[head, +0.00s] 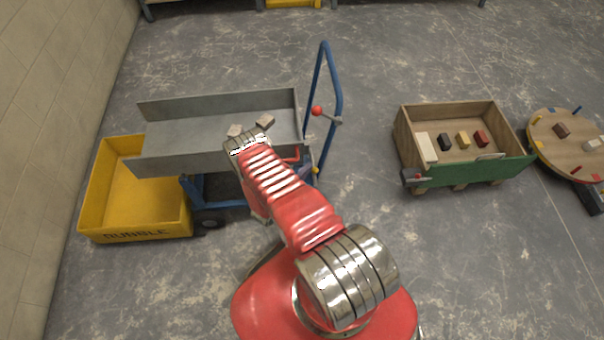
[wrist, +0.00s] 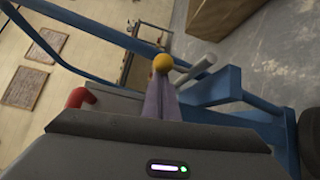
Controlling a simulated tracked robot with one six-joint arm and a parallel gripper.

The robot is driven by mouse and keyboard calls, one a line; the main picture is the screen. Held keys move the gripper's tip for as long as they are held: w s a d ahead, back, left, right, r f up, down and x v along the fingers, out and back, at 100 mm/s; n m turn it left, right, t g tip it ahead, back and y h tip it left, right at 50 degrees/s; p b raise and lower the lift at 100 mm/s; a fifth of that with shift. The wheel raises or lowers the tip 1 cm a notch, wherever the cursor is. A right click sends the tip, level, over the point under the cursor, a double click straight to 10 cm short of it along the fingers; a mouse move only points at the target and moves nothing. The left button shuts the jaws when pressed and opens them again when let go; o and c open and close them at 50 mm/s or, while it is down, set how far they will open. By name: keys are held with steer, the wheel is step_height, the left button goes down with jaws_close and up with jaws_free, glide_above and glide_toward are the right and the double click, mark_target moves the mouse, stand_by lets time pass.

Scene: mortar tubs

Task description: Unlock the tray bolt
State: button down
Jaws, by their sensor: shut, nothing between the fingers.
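The grey tray (head: 215,150) lies on the blue cart, with two blocks in it. A small yellow knob (head: 315,171) shows at the cart's right side, below the tray's end. In the wrist view the yellow knob (wrist: 162,62) sits beside a grey rod (wrist: 197,70), which looks like the bolt. My gripper (wrist: 163,84) is shut and empty, its pale purple fingers pointing at the knob. The tips are at or just short of it; I cannot tell whether they touch. In the head view my arm hides much of the gripper (head: 306,173).
The cart's blue handle (head: 336,80) rises close to the gripper, with a red-balled lever (head: 317,111). A yellow rubble tub (head: 135,205) stands at left. A wooden box (head: 455,115) with a green front and a round table (head: 570,150) stand right. Floor between is clear.

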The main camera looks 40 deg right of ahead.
steer(key=shift+s+a, duration=0.1)
steer(key=shift+s+a, duration=0.5)
steer(key=shift+s, duration=0.25)
steer(key=shift+s+a, duration=0.5)
steer(key=shift+s, duration=0.25)
steer(key=shift+s+a, duration=0.5)
steer(key=shift+s, duration=0.25)
steer(key=v, duration=1)
steer(key=shift+w, duration=0.1)
